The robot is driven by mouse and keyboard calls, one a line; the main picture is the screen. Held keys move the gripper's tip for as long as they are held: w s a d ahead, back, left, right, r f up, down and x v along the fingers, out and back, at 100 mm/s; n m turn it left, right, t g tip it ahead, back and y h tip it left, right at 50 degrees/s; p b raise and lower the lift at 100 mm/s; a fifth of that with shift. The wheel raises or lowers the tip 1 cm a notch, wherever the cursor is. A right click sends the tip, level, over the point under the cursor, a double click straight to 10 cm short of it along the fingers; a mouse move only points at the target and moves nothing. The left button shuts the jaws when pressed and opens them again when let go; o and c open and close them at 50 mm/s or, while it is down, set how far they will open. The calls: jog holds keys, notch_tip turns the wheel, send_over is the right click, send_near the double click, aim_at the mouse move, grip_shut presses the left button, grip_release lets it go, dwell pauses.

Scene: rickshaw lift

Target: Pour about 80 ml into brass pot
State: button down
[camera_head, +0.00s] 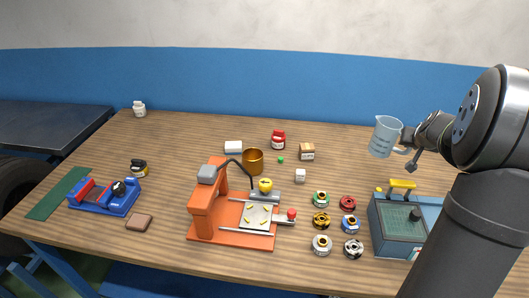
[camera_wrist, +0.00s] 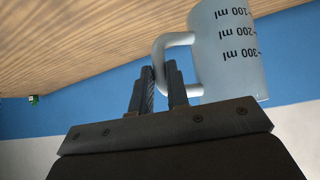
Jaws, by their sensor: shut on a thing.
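A clear measuring jug (camera_head: 385,137) with ml marks is held up over the right rear of the table, a little tilted. It also shows in the wrist view (camera_wrist: 228,60), where its handle (camera_wrist: 165,55) lies at the fingers. My gripper (camera_wrist: 160,80) is shut on the handle; in the head view it is at the jug's right side (camera_head: 408,150). How much liquid is in the jug cannot be told. The brass pot (camera_head: 253,161) stands upright on the table, well left of the jug, behind the orange machine. Its inside is mostly hidden.
An orange machine (camera_head: 200,215) with a dark bent arm stands in front of the pot. Several coloured rings and a teal case (camera_head: 395,225) stand at the right.

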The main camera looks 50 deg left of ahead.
notch_tip(320, 180, up, 5)
jog(key=s+a+f+n, duration=0.1)
jog(key=s+a+f, duration=0.2)
jog(key=s+a, duration=1.65)
jog(key=s+a+r, duration=0.1)
jog(key=s+a, duration=0.7)
jog(key=s, duration=0.4)
jog(key=s+a+r, duration=0.1)
jog(key=s+a, duration=0.6)
jog(key=s, duration=0.6)
jog(key=shift+m+h, duration=0.3)
jog(key=shift+w+a+f, duration=0.1)
jog(key=shift+a+f, duration=0.05)
jog(key=shift+f, duration=2.2)
